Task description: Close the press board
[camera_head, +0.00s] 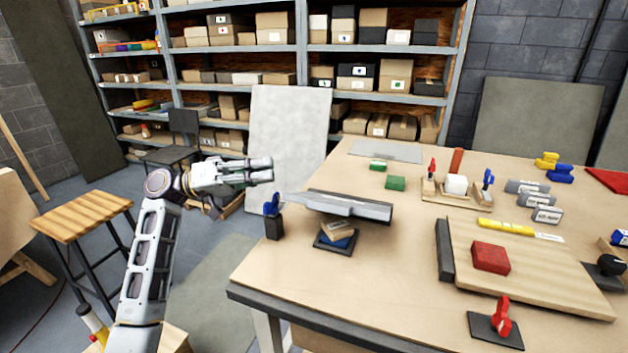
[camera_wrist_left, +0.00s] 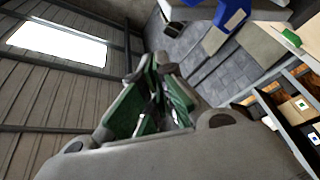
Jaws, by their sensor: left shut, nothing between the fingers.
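A grey board (camera_head: 347,205), which looks like the press board, stands raised above the left part of the table. Whether the board is hinged is hard to tell. A blue-handled clamp (camera_head: 272,205) stands on a black block just left of the board. My left gripper (camera_head: 271,170) is shut and empty, beyond the table's left edge, up and left of the board and apart from it. Its fingers also show in the left wrist view (camera_wrist_left: 161,66). My right gripper is out of view.
A wooden board (camera_head: 540,275) with a red block (camera_head: 491,258) lies at the right, with a red-handled clamp (camera_head: 502,318) in front. Green blocks (camera_head: 395,183) and a tool rack (camera_head: 455,190) stand farther back. The table's (camera_head: 300,270) front left is clear.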

